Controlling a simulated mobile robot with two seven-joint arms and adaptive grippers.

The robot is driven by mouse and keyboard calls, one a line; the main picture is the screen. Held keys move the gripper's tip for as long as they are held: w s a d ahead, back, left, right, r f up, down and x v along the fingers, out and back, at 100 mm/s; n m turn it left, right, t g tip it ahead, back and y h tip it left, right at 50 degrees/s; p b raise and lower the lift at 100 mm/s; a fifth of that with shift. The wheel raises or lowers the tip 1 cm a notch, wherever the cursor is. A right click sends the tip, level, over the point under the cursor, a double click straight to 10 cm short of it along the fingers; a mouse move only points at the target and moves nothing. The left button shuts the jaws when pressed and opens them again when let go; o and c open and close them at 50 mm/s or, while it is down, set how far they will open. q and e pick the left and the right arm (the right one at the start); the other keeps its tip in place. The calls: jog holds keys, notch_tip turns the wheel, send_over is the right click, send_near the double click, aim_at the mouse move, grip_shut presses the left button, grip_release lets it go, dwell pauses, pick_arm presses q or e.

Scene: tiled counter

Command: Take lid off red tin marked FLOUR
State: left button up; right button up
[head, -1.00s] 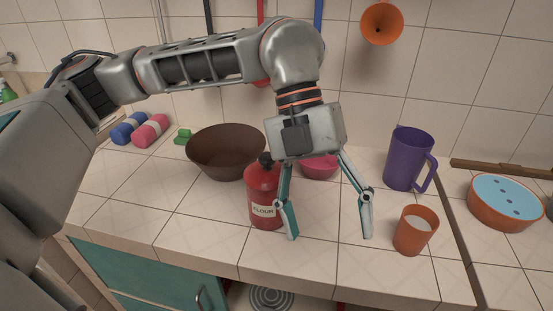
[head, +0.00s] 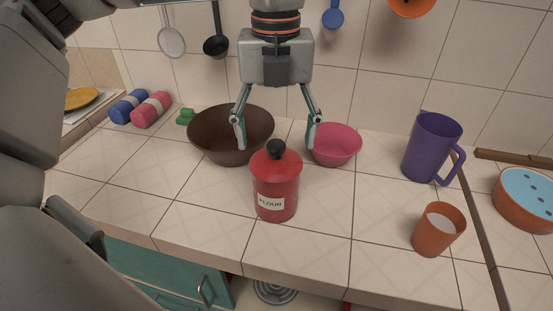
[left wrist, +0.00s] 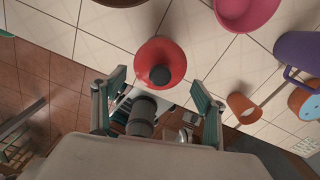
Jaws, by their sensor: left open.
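The red tin marked FLOUR (head: 275,197) stands upright on the tiled counter, its label facing me. Its red lid (head: 287,167) with a black knob (head: 276,149) is on top. My left gripper (head: 276,138) is open and empty, pointing down, with its fingers spread to either side above the knob. In the left wrist view the lid (left wrist: 150,50) and knob (left wrist: 160,75) show from above, with the gripper's fingers (left wrist: 157,85) on either side and apart from it. My right gripper is not in view.
A brown bowl (head: 210,150) and a pink bowl (head: 335,148) stand behind the tin. A purple jug (head: 428,148) and an orange cup (head: 432,235) stand to the right. Utensils such as a black ladle (head: 216,45) hang on the wall. The counter left of the tin is clear.

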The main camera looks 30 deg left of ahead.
aim_at(276, 144)
pick_arm(q)
jog(key=shift+f, duration=1.6)
jog(key=shift+c, duration=0.5)
